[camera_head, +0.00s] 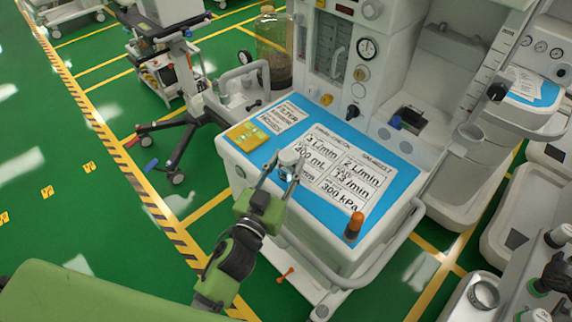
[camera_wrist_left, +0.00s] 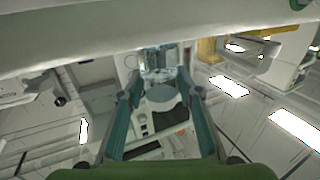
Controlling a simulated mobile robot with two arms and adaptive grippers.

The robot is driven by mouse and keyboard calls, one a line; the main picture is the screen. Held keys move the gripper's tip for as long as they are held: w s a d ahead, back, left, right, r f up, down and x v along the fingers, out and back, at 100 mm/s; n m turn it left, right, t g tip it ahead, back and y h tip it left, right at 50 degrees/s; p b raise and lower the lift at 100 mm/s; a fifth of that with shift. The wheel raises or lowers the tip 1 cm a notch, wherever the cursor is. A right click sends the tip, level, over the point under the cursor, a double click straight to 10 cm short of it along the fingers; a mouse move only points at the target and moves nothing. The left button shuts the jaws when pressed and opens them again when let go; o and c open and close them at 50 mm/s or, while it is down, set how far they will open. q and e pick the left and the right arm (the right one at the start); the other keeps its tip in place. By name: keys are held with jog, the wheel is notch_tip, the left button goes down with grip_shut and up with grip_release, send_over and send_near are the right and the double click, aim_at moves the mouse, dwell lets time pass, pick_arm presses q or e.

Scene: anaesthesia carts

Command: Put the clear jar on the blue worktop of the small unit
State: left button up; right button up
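A small clear jar (camera_head: 288,157) is between the fingertips of my left gripper (camera_head: 284,170). In the left wrist view the clear jar (camera_wrist_left: 158,62) sits between the tips of the two teal fingers (camera_wrist_left: 158,82), which appear to close on its sides. In the head view it shows over the left front part of a blue worktop (camera_head: 385,170), near a yellow pad; I cannot tell whether its base touches. Another, smaller blue worktop (camera_head: 540,92) shows at the right on a neighbouring unit. My right gripper is not in view.
The yellow pad (camera_head: 248,136) and printed label sheets (camera_head: 345,168) lie on the central worktop. An orange-brown bottle (camera_head: 354,226) stands at its front right corner. A large glass canister (camera_head: 273,50) stands behind. A rail (camera_head: 380,265) runs around the front.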

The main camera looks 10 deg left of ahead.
pick_arm(q)
jog(key=o, duration=0.4)
jog(key=shift+s+f, duration=0.1)
jog(key=shift+f, duration=0.15)
jog(key=shift+s+a, duration=0.15)
jog(key=shift+s, duration=0.4)
jog(key=s, duration=0.3)
jog(key=s+a+b, duration=0.1)
jog(key=s, duration=0.2)
jog(key=s+b, duration=0.1)
jog(key=s, duration=0.2)
jog(key=shift+s+a, duration=0.1)
jog(key=shift+a, duration=0.3)
jog(key=shift+s+a+r+b, duration=0.15)
jog(key=shift+s+b, duration=0.15)
jog(key=shift+s, duration=0.35)
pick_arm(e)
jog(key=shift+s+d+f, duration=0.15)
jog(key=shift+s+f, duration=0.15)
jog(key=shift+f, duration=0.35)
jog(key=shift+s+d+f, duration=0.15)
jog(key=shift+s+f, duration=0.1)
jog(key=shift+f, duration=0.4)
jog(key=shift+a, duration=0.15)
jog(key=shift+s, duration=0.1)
